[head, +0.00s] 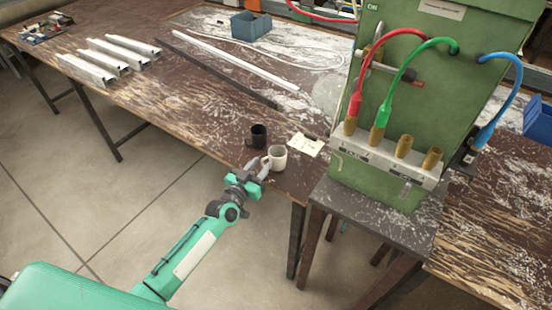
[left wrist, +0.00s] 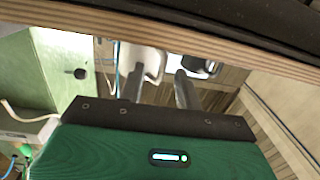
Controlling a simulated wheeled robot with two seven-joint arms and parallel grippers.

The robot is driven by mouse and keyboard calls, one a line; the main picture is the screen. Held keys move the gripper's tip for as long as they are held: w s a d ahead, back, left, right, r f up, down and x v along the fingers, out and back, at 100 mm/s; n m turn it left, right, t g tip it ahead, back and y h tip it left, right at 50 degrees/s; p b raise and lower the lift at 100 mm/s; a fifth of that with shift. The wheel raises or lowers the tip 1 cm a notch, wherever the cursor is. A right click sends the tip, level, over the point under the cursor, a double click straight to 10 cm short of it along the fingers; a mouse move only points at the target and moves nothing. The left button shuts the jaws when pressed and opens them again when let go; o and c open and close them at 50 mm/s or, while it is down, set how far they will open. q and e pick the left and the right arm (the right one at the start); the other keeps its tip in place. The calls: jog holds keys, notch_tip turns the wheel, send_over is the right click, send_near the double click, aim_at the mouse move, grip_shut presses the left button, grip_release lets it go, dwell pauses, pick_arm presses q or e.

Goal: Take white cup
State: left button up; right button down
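The white cup (head: 276,158) stands upright near the front edge of the brown table in the head view. A black cup (head: 258,136) stands just behind it to the left. My left gripper (head: 259,168) is at the table's front edge, its fingers apart and pointing at the white cup, close to its left side. In the left wrist view, my left gripper (left wrist: 160,70) shows two separated fingers, with the white cup (left wrist: 154,60) at the fingertips, partly covered by the left finger. Whether they touch is unclear. My right gripper is not in view.
The worn brown table (head: 190,130) has a front edge, which crosses the left wrist view (left wrist: 190,32). A paper note (head: 306,145) lies right of the cups. A green cabinet with cables (head: 435,80) stands further right. Metal profiles (head: 130,50) and a blue-grey bin (head: 251,26) lie further back.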

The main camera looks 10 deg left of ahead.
pick_arm(q)
jog(key=shift+w, duration=0.2)
grip_shut()
jog(key=shift+r, duration=0.1)
